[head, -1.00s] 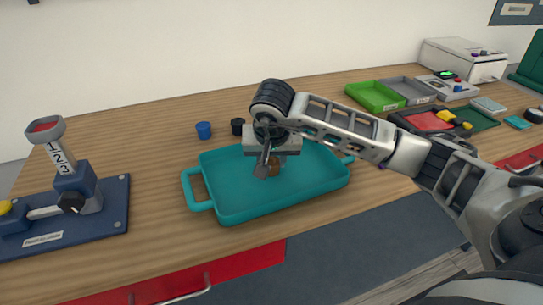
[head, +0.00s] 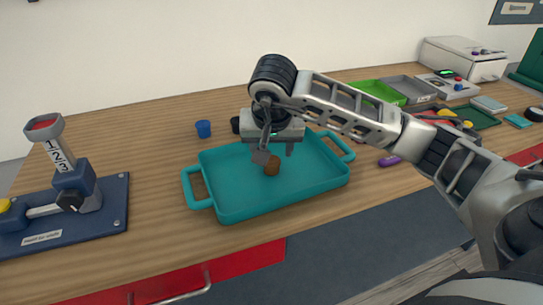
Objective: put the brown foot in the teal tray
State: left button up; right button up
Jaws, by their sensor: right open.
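The teal tray (head: 240,207) lies on the wooden table in the middle of the head view, with a handle at each end. The brown foot (head: 272,168) is inside the tray's outline, near its middle, and looks to rest on the tray floor. My right gripper (head: 276,154) is above the tray with its fingers apart. One finger overlaps the edge of the brown foot in the picture; the foot is otherwise in plain sight and apart from the other finger. My left gripper is out of view.
A blue cup (head: 203,129) and a black cup (head: 235,125) stand behind the tray. A navy fixture (head: 72,200) is at the left. A purple piece (head: 389,161) lies right of the tray. Green (head: 376,93) and grey (head: 409,89) bins stand at the back right.

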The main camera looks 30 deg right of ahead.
jog(key=v, duration=0.7)
jog(key=shift+r, duration=0.4)
jog(key=shift+s+a, duration=0.1)
